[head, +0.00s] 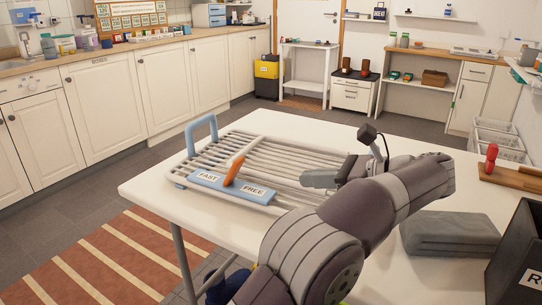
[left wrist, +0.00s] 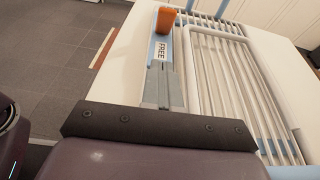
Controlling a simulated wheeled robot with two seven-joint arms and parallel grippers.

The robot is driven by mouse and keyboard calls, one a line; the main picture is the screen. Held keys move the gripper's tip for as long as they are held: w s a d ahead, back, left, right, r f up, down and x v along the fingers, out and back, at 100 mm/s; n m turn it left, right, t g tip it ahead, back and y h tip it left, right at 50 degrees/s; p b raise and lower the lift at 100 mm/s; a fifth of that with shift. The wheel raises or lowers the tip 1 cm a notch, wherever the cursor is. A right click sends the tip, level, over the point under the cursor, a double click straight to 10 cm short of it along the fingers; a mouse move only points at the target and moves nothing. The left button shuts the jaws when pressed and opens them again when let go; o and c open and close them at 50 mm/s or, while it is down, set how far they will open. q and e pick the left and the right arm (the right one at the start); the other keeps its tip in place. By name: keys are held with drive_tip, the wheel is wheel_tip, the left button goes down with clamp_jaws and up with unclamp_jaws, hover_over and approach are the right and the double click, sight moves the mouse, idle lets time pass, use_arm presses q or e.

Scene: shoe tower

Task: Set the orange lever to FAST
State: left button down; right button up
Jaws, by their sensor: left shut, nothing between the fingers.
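The orange lever (head: 234,171) stands on a light-blue plate (head: 222,184) at the near edge of a rack of pale bars on the white table. It rises between the label FAST on the left and the label FREE on the right. In the left wrist view the orange lever (left wrist: 165,19) is at the top, just beyond the FREE label (left wrist: 161,51). My left gripper (head: 305,178) is shut and empty, to the right of the lever and apart from it. Its shut fingers (left wrist: 161,68) point toward the lever in the left wrist view. My right gripper is not in view.
The rack's blue handle (head: 202,132) stands up at its far left. A folded grey cloth (head: 450,233) and a dark bin (head: 518,262) are at the right. A red-handled tool (head: 491,160) stands on a wooden board. The table's left corner is clear.

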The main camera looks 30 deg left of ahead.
use_arm(q)
drive_tip(key=shift+w+a, duration=0.1)
drive_tip(key=shift+w, duration=0.1)
drive_tip(key=b, duration=0.3)
approach(239, 166)
drive_tip(key=f, duration=0.1)
drive_tip(key=a+f, duration=0.2)
drive_tip(key=f, duration=0.1)
drive_tip(key=shift+w+a+r+p, duration=0.1)
drive_tip(key=shift+a+r+p, duration=0.3)
drive_tip(key=shift+a+p, duration=0.2)
drive_tip(key=shift+a+r+p, duration=0.45)
drive_tip(key=shift+a+p, duration=0.05)
drive_tip(key=shift+a, duration=0.15)
drive_tip(key=shift+a+r, duration=0.15)
drive_tip(key=shift+a, duration=0.5)
drive_tip(key=shift+a+r+h+p, duration=0.2)
drive_tip(key=shift+h+p, duration=0.1)
drive_tip(key=shift+p, duration=0.15)
